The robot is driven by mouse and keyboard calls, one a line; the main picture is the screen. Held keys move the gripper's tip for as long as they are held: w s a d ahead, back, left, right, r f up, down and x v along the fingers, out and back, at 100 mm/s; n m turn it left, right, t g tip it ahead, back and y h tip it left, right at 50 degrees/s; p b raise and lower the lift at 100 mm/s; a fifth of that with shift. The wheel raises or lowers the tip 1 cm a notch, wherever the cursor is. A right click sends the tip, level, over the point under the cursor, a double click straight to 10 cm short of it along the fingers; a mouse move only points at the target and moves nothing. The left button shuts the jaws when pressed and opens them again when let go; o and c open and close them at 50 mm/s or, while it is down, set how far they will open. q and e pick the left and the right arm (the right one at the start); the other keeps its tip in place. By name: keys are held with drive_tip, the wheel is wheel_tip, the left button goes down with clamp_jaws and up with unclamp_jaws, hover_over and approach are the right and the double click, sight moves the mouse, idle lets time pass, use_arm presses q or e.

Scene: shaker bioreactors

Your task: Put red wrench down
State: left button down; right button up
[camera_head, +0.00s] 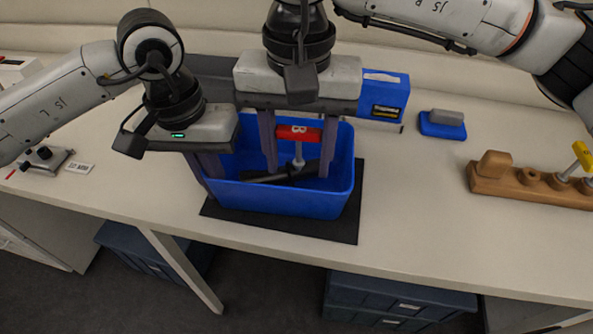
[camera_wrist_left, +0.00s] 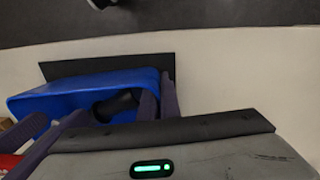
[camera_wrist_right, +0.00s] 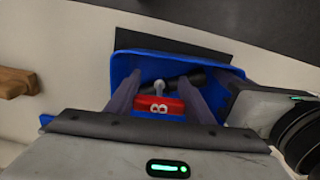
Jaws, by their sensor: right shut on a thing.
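The red wrench (camera_head: 297,133) has a red cross handle with a white 8 and a grey shaft pointing down. My right gripper (camera_head: 298,168) is shut across its handle, which also shows between the fingers in the right wrist view (camera_wrist_right: 159,106). It holds the wrench over the open blue bin (camera_head: 285,203), within its walls. A dark tool (camera_head: 292,176) lies in the bin; I cannot tell whether the shaft touches it. My left gripper (camera_head: 208,172) is at the bin's left wall, its fingers close together with the wall between them.
The bin stands on a black mat (camera_head: 340,229) at the table's front edge. A blue box (camera_head: 385,97) is behind it. A blue sponge-like block (camera_head: 442,127) and a wooden holder (camera_head: 520,185) with a yellow-handled tool (camera_head: 581,156) are right. Clear table lies between bin and holder.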

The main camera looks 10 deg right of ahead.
sight(299, 164)
drive_tip(key=shift+f, duration=2)
drive_tip(key=shift+f, duration=0.1)
drive_tip(key=shift+f, duration=0.35)
drive_tip(key=shift+f, duration=0.15)
drive_tip(key=o, duration=1.1)
drive_tip(key=shift+c, duration=0.2)
wheel_tip(299, 164, up, 13)
drive_tip(key=shift+r, duration=0.15)
